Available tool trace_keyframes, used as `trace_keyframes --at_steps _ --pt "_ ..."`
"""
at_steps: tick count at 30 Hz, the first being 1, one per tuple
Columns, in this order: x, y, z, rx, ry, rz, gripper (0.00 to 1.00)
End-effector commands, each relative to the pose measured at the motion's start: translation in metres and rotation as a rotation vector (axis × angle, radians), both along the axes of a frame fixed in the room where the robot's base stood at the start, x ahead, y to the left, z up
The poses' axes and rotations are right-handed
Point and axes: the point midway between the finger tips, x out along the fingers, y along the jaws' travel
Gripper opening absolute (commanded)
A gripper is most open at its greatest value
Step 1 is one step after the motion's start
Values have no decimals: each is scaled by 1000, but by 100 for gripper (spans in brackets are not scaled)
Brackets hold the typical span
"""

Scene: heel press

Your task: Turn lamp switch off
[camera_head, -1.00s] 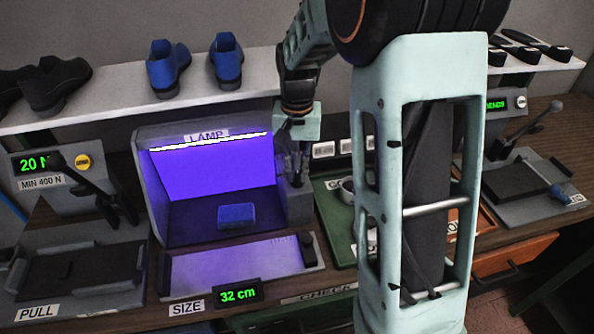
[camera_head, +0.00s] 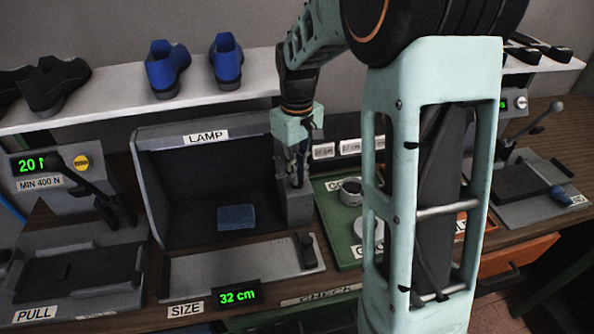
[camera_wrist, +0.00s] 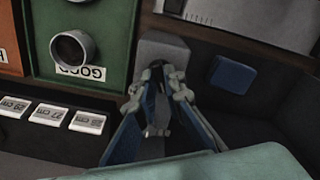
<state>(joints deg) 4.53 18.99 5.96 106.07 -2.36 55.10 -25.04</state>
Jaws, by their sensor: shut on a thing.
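The lamp booth (camera_head: 205,135), a grey box with a dark inside and a LAMP label, stands in the middle of the head view. Its light strip and interior are dark. My gripper (camera_head: 297,180) is at the booth's right side, over a grey block (camera_head: 298,208) joined to it. In the wrist view my gripper (camera_wrist: 160,128) points at the grey block (camera_wrist: 160,47), its fingers close together. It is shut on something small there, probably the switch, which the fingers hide. A blue block (camera_head: 236,217) lies on the booth floor and also shows in the wrist view (camera_wrist: 230,75).
A size plate (camera_head: 235,262) lies in front of the booth, with a 32 cm display (camera_head: 238,297). A green tray (camera_head: 345,250) with a cup (camera_head: 350,190) is to the right. Blue shoes (camera_head: 227,62) stand on the white shelf (camera_head: 110,105) behind.

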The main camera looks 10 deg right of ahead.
Motion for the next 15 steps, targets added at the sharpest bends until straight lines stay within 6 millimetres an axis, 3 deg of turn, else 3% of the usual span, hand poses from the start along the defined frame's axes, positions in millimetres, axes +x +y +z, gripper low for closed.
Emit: trace_keyframes --at_steps 15 --pt "1 0 1 0 -4 61 0"
